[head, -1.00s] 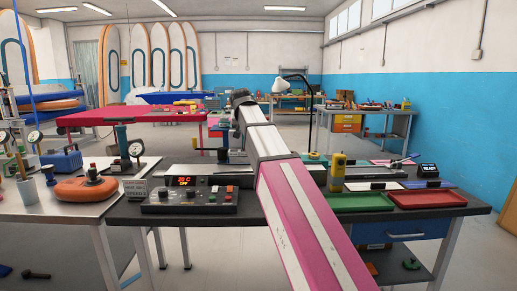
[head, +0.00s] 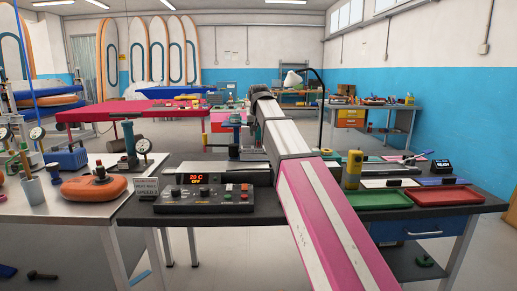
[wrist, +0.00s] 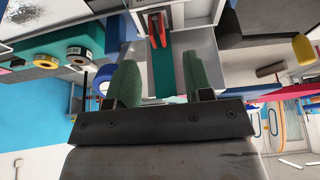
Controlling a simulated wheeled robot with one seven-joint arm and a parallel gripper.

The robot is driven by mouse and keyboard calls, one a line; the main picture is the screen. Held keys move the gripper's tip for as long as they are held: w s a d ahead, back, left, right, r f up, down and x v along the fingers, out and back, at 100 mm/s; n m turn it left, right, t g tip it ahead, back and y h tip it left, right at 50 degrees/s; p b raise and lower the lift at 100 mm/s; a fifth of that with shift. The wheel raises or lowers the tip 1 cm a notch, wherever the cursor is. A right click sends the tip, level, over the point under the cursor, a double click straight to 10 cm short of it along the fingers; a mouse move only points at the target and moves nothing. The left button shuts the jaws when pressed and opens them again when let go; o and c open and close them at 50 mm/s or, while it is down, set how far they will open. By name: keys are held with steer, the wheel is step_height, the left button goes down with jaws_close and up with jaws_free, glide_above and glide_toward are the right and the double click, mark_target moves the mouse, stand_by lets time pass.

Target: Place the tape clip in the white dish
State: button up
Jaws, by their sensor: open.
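My gripper (wrist: 160,82) shows in the wrist view as two green ridged fingers standing wide apart, with nothing held between them. A small red and dark piece (wrist: 158,28), possibly the tape clip, lies beyond the fingertips, roughly in line with the gap. It is apart from both fingers, at the end of a green strip (wrist: 162,72). I cannot make out the white dish for certain in either view. In the head view my pink and white arm reaches away over the bench, and its far end hides the gripper and whatever is under it.
The dark-topped bench (head: 470,205) carries a control box (head: 205,198), a yellow device (head: 354,165), a green tray (head: 375,200) and a red tray (head: 436,195). A left bench (head: 60,207) holds gauges and an orange piece. Rolls of tape (wrist: 78,55) show in the wrist view.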

mark_target(258, 141)
steer(key=x, duration=0.4)
steer(key=shift+s+f, duration=0.25)
steer(key=shift+f, duration=0.1)
jaws_close()
steer(key=shift+r, duration=0.1)
